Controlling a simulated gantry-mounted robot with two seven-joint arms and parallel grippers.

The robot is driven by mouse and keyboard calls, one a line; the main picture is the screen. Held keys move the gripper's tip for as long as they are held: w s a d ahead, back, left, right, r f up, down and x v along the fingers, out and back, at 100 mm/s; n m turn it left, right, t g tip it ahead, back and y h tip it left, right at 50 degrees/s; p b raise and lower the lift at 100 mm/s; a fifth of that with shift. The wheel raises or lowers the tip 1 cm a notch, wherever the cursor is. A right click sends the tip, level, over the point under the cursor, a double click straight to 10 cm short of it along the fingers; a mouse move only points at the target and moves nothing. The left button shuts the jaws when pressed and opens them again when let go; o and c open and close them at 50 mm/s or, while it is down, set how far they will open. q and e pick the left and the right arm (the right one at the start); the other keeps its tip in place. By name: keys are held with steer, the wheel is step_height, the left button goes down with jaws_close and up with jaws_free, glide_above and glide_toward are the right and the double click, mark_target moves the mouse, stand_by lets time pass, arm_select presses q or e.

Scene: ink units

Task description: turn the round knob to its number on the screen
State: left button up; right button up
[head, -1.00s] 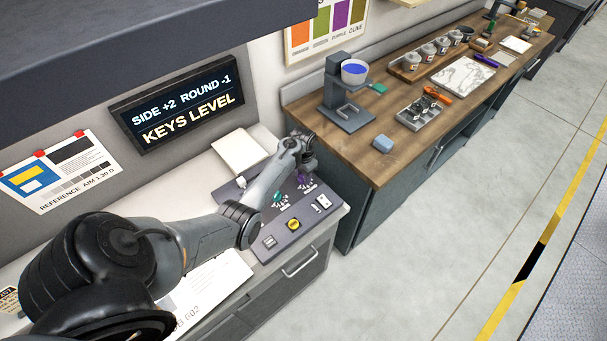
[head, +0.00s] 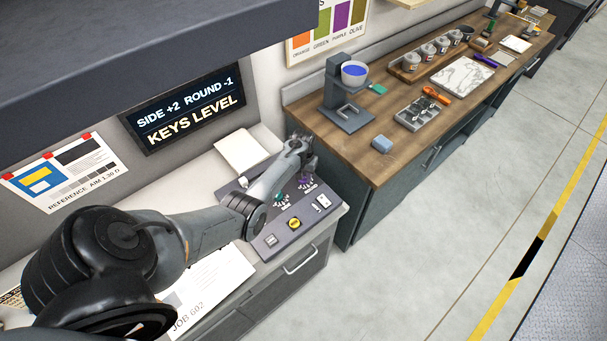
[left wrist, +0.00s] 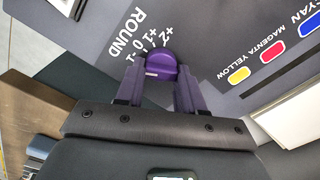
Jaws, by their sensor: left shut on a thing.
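The round knob (left wrist: 161,64) is purple and sits between the two fingers of my left gripper (left wrist: 160,82) in the left wrist view. The gripper is shut on it. A short white mark shows on the knob's left part; the printed ROUND scale lies up and left of it, and I cannot tell exactly which number the mark meets. In the head view my left gripper (head: 305,173) reaches down to the purple knob at the back right of the grey panel (head: 268,243). The screen (head: 188,110) reads "SIDE +2 ROUND -1" and "KEYS LEVEL". My right gripper is not in view.
A teal knob (head: 282,199), a yellow button (head: 295,223) and a white switch plate (head: 322,202) are close by on the panel. A wooden bench (head: 365,160) with a stand stands to the right. The floor in front is clear.

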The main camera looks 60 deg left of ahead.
arm_select(q)
steer(key=o, duration=1)
steer(key=shift+o, duration=0.2)
steer(key=shift+r, duration=0.45)
step_height(320, 180, up, 10)
steer(key=shift+f, duration=0.1)
